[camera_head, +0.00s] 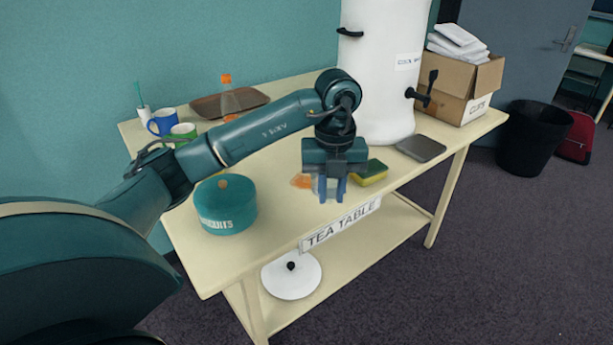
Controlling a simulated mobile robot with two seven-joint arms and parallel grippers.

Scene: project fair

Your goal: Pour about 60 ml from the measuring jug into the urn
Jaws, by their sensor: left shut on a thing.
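The white urn (378,90) stands upright at the back of the tea table, its top cut off by the picture edge and its black tap facing right. My left gripper (332,195) points down over the table's front part, left of and nearer than the urn. It is shut on a small, clear bluish thing, mostly hidden by the fingers. This looks like the measuring jug, but its shape and contents cannot be told. My right gripper is not in view.
The tea table (275,165) holds a teal biscuit tin (226,207), a sponge (371,172), an orange patch (302,181), mugs (161,122), an orange-capped bottle (229,98), a brown tray (205,106), a grey tray (421,148) and a box (462,85). A white lid (291,280) lies on the lower shelf.

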